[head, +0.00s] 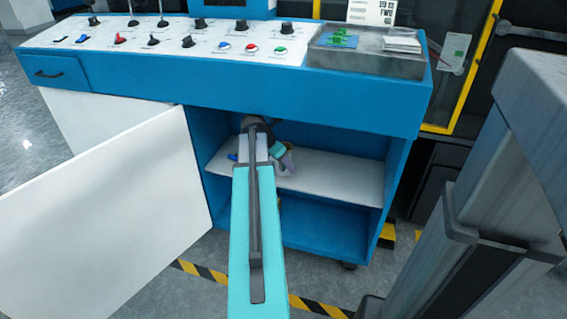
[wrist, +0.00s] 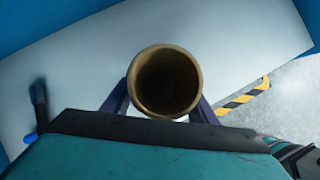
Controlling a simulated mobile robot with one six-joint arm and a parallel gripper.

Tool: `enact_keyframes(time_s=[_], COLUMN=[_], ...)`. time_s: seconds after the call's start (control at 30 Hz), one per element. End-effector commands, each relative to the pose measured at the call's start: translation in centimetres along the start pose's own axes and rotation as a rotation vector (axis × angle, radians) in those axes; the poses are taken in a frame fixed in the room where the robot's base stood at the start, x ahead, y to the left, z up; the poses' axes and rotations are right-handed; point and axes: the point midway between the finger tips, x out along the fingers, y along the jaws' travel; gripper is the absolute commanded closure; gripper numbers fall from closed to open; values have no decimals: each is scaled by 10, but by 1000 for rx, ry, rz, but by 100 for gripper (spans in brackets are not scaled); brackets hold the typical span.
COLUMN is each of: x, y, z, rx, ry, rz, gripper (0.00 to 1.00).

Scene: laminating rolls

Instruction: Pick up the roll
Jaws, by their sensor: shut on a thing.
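The roll (wrist: 165,82), a hollow brown tube seen end-on, is in the middle of the wrist view. The two dark fingers of my gripper (wrist: 162,104) are on either side of it, shut on it. Behind it is the white shelf (wrist: 230,50). In the head view my arm reaches into the open blue cabinet, and my gripper (head: 287,160) is over the white shelf (head: 340,180). I cannot make out the roll in the head view, and I cannot tell whether it touches the shelf.
A dark object with a blue end (wrist: 38,105) lies on the shelf at left in the wrist view. The white cabinet door (head: 110,210) is swung open at left. The control panel (head: 180,40) overhangs the opening. A grey structure (head: 500,190) is at right.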

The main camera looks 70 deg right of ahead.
Motion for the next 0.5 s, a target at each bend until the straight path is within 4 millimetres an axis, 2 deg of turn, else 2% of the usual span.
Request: enact_keyframes(time_s=[0.1,0.5], x=[-6,-45], y=[0,-1], z=[3,-66], rx=[0,-5], ry=[-1,0], rz=[0,2], gripper=[71,71])
